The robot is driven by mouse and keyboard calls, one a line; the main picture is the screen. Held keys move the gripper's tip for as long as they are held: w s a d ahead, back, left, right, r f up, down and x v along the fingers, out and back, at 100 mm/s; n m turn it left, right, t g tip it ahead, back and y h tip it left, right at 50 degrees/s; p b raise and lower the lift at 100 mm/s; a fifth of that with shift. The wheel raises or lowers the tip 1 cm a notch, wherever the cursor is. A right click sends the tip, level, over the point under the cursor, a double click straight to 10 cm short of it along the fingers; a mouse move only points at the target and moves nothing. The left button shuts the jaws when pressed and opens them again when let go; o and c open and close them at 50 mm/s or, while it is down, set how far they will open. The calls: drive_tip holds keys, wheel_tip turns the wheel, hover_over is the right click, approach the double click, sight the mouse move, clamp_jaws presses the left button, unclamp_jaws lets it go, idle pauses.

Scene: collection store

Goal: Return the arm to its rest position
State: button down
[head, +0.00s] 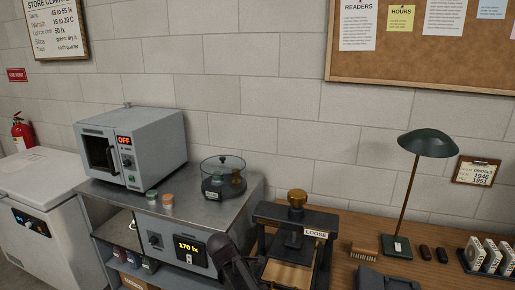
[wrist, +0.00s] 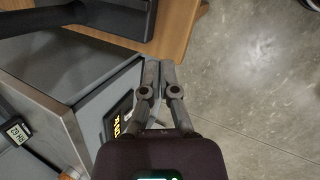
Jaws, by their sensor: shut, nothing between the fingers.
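My gripper (wrist: 160,68) shows in the wrist view with its two fingers together, shut and empty. It points at the corner between the metal cabinet (wrist: 105,80) and the wooden table edge (wrist: 180,28), with bare floor to the right. In the head view, part of my dark arm (head: 232,265) rises at the bottom middle, in front of the cabinet, left of the press. The gripper's fingertips cannot be made out there.
A press (head: 294,215) marked LOOSE stands on the table beside the cabinet. An oven (head: 130,145) reading OFF, two small jars and a round clear-lidded container (head: 223,178) stand on the cabinet. A green lamp (head: 426,143) stands right. The floor (wrist: 250,80) is clear.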

drive_tip(key=s+d+f+m+g+y, duration=0.15)
drive_tip(key=s+d+m, duration=0.25)
drive_tip(key=d+m, duration=0.55)
drive_tip(key=s+d+m+g+y, duration=0.2)
drive_tip(key=s+d+m, duration=0.35)
drive_tip(key=d, duration=0.75)
wheel_tip(320, 180, down, 10)
drive_tip(key=s+m+b, duration=0.1)
drive_tip(key=b, duration=0.9)
wheel_tip(320, 180, up, 14)
drive_tip(key=p, duration=1.4)
drive_tip(key=shift+s+r+p, duration=0.15)
drive_tip(key=shift+r+p, duration=0.1)
drive_tip(key=shift+p, duration=0.1)
